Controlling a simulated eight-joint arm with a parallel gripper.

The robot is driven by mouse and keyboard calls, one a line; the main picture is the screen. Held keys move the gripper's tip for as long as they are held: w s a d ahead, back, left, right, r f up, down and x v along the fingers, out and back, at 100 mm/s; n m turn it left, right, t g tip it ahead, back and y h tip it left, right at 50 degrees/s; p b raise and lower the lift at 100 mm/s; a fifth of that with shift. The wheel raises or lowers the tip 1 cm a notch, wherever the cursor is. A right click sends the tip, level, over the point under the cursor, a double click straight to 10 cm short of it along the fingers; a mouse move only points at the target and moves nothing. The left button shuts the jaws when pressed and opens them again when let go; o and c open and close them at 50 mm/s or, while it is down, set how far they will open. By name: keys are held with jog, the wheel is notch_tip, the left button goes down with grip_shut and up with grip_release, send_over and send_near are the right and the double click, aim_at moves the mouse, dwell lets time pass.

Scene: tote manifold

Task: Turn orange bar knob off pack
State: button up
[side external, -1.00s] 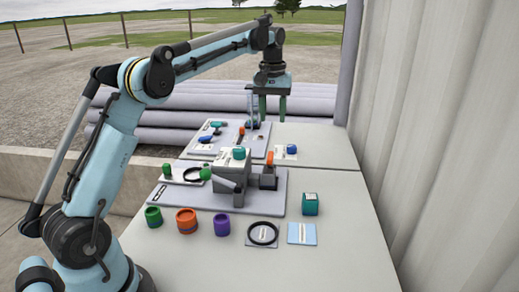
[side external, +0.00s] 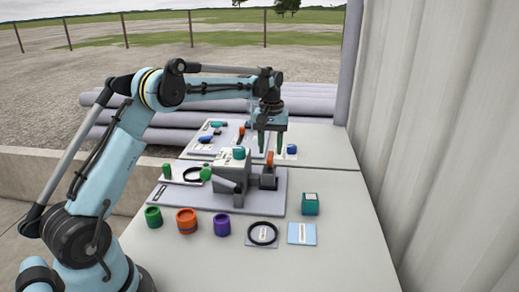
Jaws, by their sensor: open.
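An orange bar knob (side external: 270,159) stands upright on the grey block assembly (side external: 233,180) in the middle of the table. Another orange bar (side external: 241,134) lies on the panel at the back. My gripper (side external: 270,148) points down, with its green fingers open and nothing visible between them. Its fingertips are at or just above the top of the front orange bar knob, one to each side in the picture. I cannot tell whether they touch it or are level with it in depth.
A teal knob (side external: 239,153) tops the block just left of my gripper. A blue knob (side external: 291,149) is close on the right. The table's front right is clear.

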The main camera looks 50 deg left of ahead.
jog(key=shift+f, duration=1.15)
grip_shut()
